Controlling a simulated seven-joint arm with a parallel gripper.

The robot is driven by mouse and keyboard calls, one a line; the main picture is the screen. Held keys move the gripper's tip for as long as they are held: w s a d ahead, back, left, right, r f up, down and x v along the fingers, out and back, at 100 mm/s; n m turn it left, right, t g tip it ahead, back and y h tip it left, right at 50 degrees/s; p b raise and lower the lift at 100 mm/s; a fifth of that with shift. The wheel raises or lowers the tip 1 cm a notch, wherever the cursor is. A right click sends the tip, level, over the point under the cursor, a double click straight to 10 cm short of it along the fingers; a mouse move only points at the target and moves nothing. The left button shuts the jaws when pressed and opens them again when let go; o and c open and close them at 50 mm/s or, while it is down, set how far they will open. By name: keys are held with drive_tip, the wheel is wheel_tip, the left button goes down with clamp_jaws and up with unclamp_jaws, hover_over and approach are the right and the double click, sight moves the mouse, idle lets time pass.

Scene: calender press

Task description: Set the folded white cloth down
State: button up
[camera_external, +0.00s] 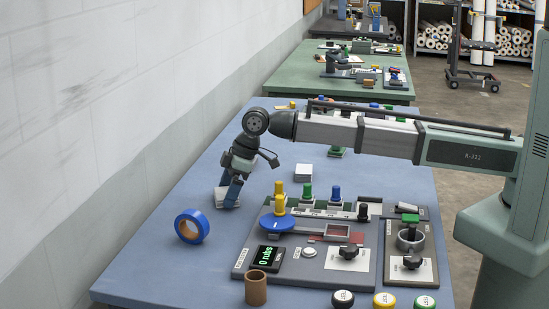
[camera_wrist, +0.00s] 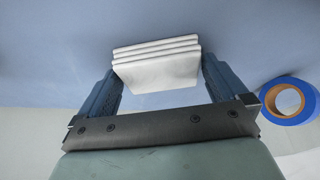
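The folded white cloth (camera_wrist: 156,70) shows in the wrist view as a small layered stack between the two blue fingers of my gripper (camera_wrist: 160,78). The fingers press on its left and right sides. In the external view, my gripper (camera_external: 229,191) points down low over the left part of the blue table (camera_external: 215,255). The cloth (camera_external: 221,197) is partly hidden by the fingers there. It is at or just above the table top; I cannot tell whether it touches.
A white stack (camera_external: 303,172) lies to the right. A control panel (camera_external: 330,250) with coloured knobs fills the table's right front, with a brown cup (camera_external: 256,288) beside it. The wall (camera_external: 90,120) runs along the left.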

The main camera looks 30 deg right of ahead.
drive_tip(key=shift+r, duration=0.1)
drive_tip(key=v, duration=1.2)
